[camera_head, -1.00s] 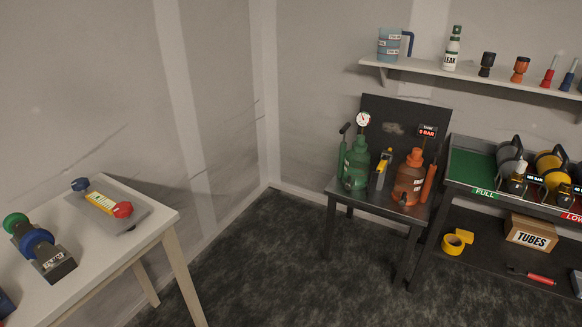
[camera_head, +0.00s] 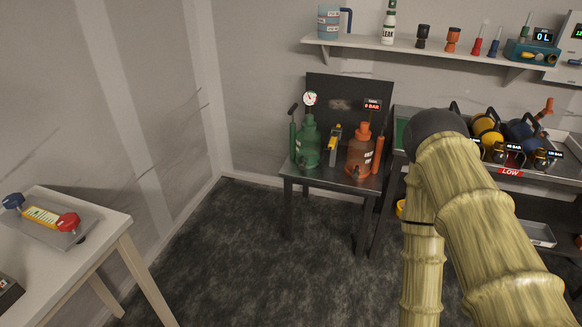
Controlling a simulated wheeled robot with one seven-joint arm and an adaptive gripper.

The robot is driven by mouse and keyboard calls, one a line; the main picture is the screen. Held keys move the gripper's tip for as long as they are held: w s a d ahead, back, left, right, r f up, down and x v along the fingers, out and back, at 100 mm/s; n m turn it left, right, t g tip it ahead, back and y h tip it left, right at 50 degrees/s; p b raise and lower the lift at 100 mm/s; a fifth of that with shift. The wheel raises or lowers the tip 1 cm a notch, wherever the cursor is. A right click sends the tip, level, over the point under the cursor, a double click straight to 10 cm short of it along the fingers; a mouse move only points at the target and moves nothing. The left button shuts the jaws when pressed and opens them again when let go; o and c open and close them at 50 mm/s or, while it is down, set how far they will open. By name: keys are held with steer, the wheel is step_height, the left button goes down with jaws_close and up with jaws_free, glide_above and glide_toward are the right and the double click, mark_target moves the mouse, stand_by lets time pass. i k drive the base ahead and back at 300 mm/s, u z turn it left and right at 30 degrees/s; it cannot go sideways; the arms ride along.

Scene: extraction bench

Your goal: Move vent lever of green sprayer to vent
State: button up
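The green sprayer (camera_head: 307,143) stands upright on the left of a small dark table (camera_head: 336,182) with a black back panel. My arm rises in the right foreground, apart from the green sprayer. My gripper cannot be seen.
A white shelf (camera_head: 400,47) above holds a jug (camera_head: 329,22), a bottle (camera_head: 389,22) and several small items. A bench at right holds cylinders (camera_head: 487,128), partly hidden by my arm. A white table (camera_head: 106,226) stands at left. The floor before the sprayers is clear.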

mark_target(303, 165)
steer(key=z, duration=0.3)
steer(key=i, duration=1.15)
steer(key=u, duration=0.4)
